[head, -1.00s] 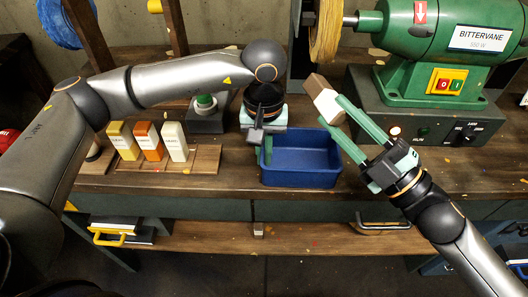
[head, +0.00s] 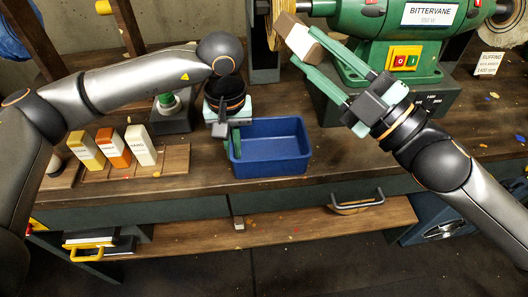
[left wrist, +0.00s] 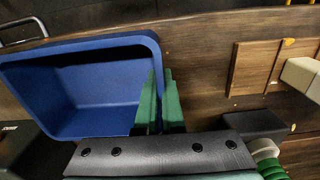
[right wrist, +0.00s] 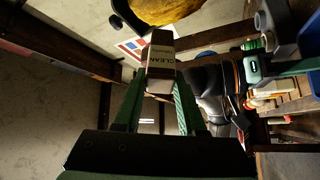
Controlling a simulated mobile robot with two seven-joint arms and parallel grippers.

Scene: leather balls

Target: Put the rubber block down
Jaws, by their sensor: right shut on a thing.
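The rubber block (head: 299,38), brown with a pale label band, is held between the green fingertips of my right gripper (head: 318,62). It is up in front of the grinder, above the bench. In the right wrist view the block (right wrist: 160,62) sits between the two finger ends, its label reading "CLEAN". My left gripper (head: 234,142) points down at the left wall of the blue bin (head: 270,170).
A wooden rack (head: 175,160) holds yellow, orange and white blocks left of the bin. The green grinder (head: 385,45) with its wheels and dark base (head: 430,105) stands at the back right. The blue bin looks empty. Bench top (head: 350,160) right of the bin is clear.

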